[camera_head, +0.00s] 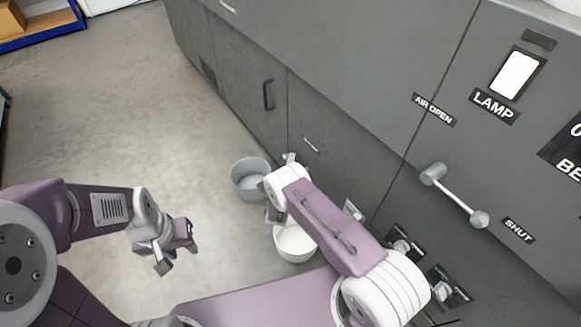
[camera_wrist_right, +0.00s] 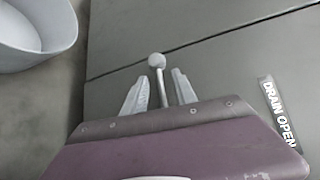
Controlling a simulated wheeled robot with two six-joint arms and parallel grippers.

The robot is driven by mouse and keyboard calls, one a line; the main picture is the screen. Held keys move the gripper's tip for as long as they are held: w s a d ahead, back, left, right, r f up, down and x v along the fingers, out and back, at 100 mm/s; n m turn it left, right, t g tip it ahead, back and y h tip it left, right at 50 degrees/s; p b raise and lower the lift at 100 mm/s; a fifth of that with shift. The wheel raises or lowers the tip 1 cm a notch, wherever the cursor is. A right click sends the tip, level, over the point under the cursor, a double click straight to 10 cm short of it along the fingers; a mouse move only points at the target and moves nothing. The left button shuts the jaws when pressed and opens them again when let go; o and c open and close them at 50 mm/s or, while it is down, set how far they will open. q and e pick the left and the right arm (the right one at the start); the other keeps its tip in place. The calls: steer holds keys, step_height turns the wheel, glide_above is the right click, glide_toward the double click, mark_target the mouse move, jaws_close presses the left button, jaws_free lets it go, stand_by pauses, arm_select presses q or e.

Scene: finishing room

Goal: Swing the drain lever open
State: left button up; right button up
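The drain lever (camera_wrist_right: 161,85), a thin pale rod with a round knob, shows in the right wrist view near a DRAIN OPEN label (camera_wrist_right: 280,115). My right gripper (camera_wrist_right: 158,79) has its two fingers on either side of the rod, with a visible gap to each. The knob sticks out beyond the fingertips. In the head view my right forearm hides most of this spot, so I cannot make out the lever there. My left gripper (camera_head: 178,248) is open and empty over the floor, well away from the cabinet.
A grey bucket (camera_head: 250,182) and a white-filled bucket (camera_head: 294,246) stand on the floor beside the cabinet. Another lever (camera_head: 456,197), between AIR OPEN and SHUT labels, is on the grey cabinet front (camera_head: 350,90). Knobs (camera_head: 402,246) sit lower right.

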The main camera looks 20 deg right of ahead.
steer(key=shift+w+d, duration=0.1)
steer(key=shift+w, duration=0.1)
jaws_close()
stand_by(1.3)
